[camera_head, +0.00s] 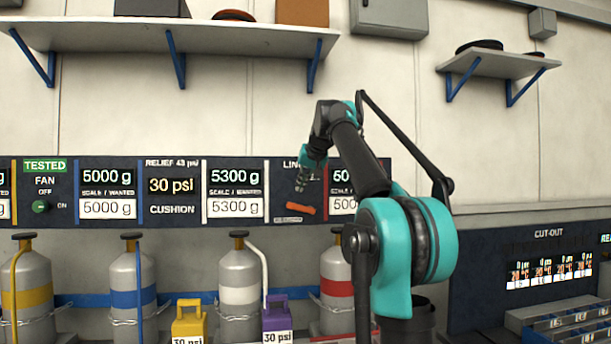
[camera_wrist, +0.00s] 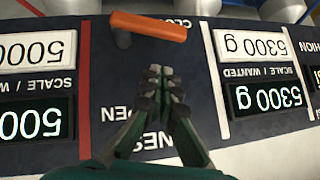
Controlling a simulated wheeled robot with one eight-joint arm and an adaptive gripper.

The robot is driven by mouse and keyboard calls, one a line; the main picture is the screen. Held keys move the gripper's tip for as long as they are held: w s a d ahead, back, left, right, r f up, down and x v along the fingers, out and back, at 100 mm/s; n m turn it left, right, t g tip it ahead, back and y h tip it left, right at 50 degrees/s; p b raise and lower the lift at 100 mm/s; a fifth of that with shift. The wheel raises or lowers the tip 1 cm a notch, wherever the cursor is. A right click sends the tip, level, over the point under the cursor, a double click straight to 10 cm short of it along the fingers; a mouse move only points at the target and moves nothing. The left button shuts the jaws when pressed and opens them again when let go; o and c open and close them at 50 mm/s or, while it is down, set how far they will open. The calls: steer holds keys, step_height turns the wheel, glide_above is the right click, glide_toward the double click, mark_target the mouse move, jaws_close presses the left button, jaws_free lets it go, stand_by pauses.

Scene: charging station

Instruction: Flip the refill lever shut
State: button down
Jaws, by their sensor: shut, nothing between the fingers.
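The refill lever is an orange bar on the dark panel headed "LIN…" in the head view (camera_head: 300,208). It lies nearly level, just above a small label. In the wrist view, which shows the panel upside down, the lever (camera_wrist: 148,25) lies at the top beside the partly covered "CLOSE…" lettering, with a dark post under one end. My gripper (camera_head: 300,184) is shut and empty, a little above the lever in the head view. In the wrist view its fingertips (camera_wrist: 161,80) are together, apart from the lever, near the partly hidden "OPEN" lettering.
Gas cylinders (camera_head: 238,285) stand below, with yellow (camera_head: 189,322) and purple (camera_head: 277,322) weights in front. A shelf (camera_head: 130,38) hangs above.

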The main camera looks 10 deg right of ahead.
mark_target(301, 208)
steer(key=f, duration=0.2)
steer(key=a+f, duration=0.1)
steer(key=shift+f, duration=0.4)
steer(key=shift+a+f, duration=0.7)
steer(key=shift+f, duration=0.15)
